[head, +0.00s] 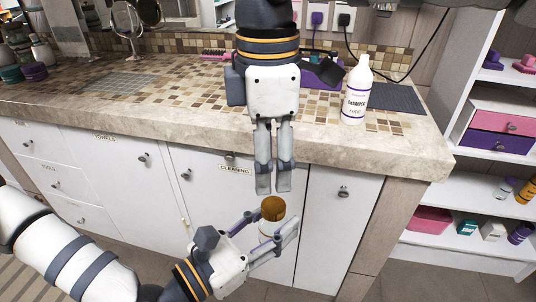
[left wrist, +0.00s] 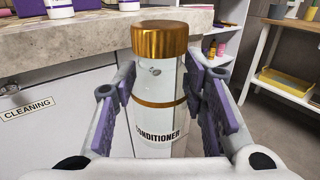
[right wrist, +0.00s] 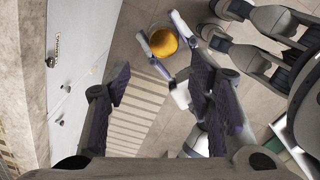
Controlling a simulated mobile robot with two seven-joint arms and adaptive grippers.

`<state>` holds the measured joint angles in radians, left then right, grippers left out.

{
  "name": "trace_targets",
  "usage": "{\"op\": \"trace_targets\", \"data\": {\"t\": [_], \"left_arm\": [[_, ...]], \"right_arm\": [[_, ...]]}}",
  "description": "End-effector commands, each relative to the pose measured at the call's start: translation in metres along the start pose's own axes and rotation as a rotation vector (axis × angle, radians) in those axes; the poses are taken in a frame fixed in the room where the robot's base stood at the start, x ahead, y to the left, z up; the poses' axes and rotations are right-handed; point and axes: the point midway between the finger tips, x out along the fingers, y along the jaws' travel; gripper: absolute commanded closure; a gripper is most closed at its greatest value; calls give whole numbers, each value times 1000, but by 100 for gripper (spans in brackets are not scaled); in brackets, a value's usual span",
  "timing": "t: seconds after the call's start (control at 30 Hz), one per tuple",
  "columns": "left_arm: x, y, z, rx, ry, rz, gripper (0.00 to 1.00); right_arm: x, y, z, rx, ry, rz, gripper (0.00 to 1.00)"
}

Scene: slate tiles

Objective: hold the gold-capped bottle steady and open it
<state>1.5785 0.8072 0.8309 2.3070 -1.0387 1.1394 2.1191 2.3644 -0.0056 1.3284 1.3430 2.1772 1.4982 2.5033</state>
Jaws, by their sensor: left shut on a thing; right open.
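The gold-capped bottle is white, upright and labelled CONDITIONER; its gold cap (head: 273,207) and white body (head: 268,228) show in the head view. In the left wrist view the gold cap (left wrist: 160,42) and body (left wrist: 162,125) stand between the purple finger pads. My left gripper (head: 270,232) is shut on the bottle's body, in front of the counter and below its top. My right gripper (head: 273,185) points down above the cap, open and empty, apart from it. In the right wrist view the gold cap (right wrist: 163,42) lies beyond the open fingers (right wrist: 160,90).
A white shampoo bottle (head: 356,92) stands on the counter (head: 200,110) near its right end, by a dark mat (head: 397,97). Cabinet doors (head: 335,215) are close behind the held bottle. Open shelves (head: 480,190) with toiletries stand at the right.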

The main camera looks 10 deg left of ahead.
Motion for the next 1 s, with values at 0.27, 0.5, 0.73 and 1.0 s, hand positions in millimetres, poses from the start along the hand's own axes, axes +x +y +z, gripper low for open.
{"op": "trace_targets", "data": {"t": [0.27,0.5,0.73,1.0], "left_arm": [[0,0,0,0,-1,0,100],[0,0,0,0,-1,0,100],[0,0,0,0,-1,0,100],[0,-1,1,0,-2,-2,100]], "right_arm": [[45,-1,-2,9,11,-7,51],[75,-1,-2,8,10,-3,51],[78,-1,-2,7,9,-2,51],[78,0,-2,7,8,0,100]]}}
